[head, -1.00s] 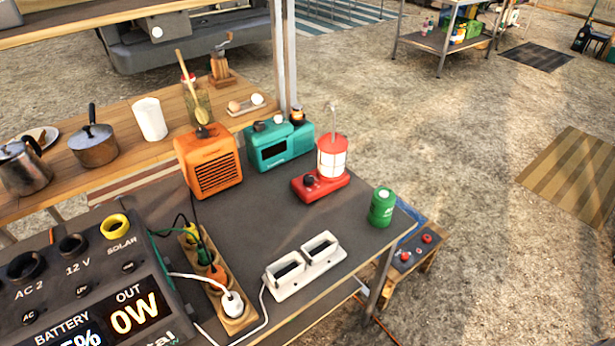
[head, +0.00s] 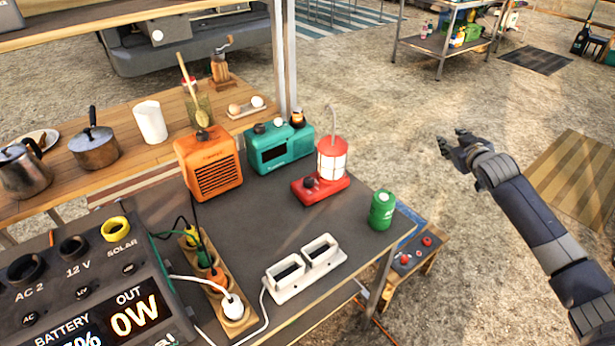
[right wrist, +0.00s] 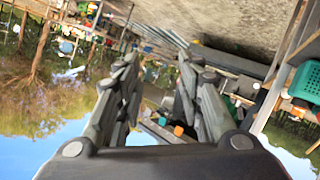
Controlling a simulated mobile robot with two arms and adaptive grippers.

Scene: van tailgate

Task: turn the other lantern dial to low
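A red lantern (head: 333,165) with a pale glass and a wire handle stands on the dark table (head: 250,225). A black dial (head: 311,181) sits on the front left of its red base. The dial's setting is too small to read. My right gripper (head: 453,138) is in the air to the right of the lantern and the table, well apart from both. In the right wrist view its fingers (right wrist: 158,70) are spread with nothing between them. My left gripper is not in view.
A green can (head: 382,210) stands at the table's right edge. An orange box-shaped device (head: 209,165) and a teal one (head: 280,146) stand left of the lantern. A white double dock (head: 303,268) is in front. A metal post (head: 284,60) rises behind.

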